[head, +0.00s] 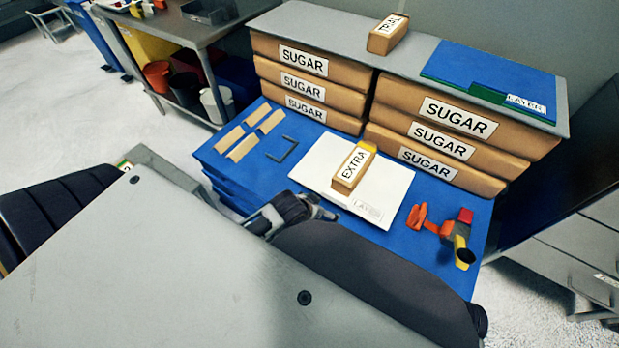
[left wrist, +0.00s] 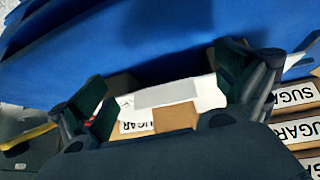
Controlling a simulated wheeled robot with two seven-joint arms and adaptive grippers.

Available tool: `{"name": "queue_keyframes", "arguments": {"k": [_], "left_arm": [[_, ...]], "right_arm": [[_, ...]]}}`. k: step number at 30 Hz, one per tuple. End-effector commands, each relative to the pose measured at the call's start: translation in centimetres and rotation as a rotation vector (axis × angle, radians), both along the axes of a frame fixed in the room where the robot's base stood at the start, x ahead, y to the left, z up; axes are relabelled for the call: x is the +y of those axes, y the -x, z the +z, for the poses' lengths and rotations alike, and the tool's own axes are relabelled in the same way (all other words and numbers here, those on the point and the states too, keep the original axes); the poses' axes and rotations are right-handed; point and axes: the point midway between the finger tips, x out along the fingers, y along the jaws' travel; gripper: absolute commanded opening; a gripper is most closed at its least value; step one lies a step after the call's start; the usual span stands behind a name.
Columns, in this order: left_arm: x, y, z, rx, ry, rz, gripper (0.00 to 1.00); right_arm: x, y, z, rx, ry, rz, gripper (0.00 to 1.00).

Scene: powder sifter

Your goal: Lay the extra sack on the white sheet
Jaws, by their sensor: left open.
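The extra sack (head: 352,169), a small brown block labelled EXTRA with a yellow end, lies on the white sheet (head: 312,168). The sheet lies flat on the blue table top (head: 236,160), and its LAYER label shows at the near right corner. My left gripper (head: 298,212) is at the near left edge of the sheet, apart from the sack. In the left wrist view its two fingers (left wrist: 168,85) are spread, with nothing clearly held between them. My right gripper is not in view.
Sugar sacks (head: 446,143) are stacked in two piles behind the sheet. A grey shelf above holds a TRIAL sack (head: 388,34) and a blue sheet (head: 490,75). Brown strips (head: 242,148) lie left; an orange tool (head: 432,222) lies right.

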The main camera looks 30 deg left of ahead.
Motion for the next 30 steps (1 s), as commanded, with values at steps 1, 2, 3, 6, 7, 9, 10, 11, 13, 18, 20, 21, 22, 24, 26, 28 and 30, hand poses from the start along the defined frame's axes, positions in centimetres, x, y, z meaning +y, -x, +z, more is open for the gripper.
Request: {"name": "queue_keyframes", "arguments": {"k": [1,2,3,6,7,9,10,11,13,18,20,21,22,24,26,28,30], "left_arm": [[-0.4,1.4,-0.7,0.05,-0.008,-0.007,1.0],[-0.6,2.2,-1.1,0.078,-0.016,-0.016,1.0],[-0.8,3.3,-1.5,0.117,-0.026,-0.027,1.0],[-1.4,5.9,-2.4,0.209,-0.042,-0.058,1.0],[-1.6,6.6,-2.6,0.233,-0.046,-0.067,1.0],[-1.9,8.0,-3.0,0.282,-0.051,-0.087,1.0],[-2.0,8.5,-3.1,0.3,-0.053,-0.094,1.0],[-2.1,8.9,-3.2,0.315,-0.055,-0.102,1.0],[-2.3,9.7,-3.4,0.342,-0.056,-0.113,1.0],[-2.4,10.4,-3.5,0.363,-0.059,-0.125,1.0],[-2.4,10.4,-3.5,0.363,-0.059,-0.125,1.0],[-2.4,10.3,-3.5,0.363,-0.06,-0.124,1.0],[-2.4,10.3,-3.5,0.363,-0.06,-0.124,1.0],[-2.4,10.3,-3.5,0.362,-0.06,-0.124,1.0],[-2.4,10.3,-3.5,0.362,-0.06,-0.124,1.0],[-2.4,10.3,-3.5,0.362,-0.059,-0.123,1.0],[-2.4,10.3,-3.5,0.362,-0.059,-0.123,1.0]], "right_arm": [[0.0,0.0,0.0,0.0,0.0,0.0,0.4],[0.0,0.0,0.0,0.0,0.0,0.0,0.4],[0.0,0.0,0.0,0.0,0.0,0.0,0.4],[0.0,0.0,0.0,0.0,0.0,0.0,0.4],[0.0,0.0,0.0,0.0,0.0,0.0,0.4],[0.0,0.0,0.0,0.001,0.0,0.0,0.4],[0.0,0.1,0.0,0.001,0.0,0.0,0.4],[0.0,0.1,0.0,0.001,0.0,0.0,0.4],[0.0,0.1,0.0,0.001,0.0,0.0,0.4],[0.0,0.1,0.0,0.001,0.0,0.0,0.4],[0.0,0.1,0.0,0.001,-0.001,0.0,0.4],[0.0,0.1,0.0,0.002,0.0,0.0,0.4],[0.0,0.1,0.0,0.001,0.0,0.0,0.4],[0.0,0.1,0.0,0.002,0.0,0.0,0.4],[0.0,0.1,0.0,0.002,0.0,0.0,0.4],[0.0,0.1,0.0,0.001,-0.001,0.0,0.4],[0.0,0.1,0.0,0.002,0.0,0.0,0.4]]}}
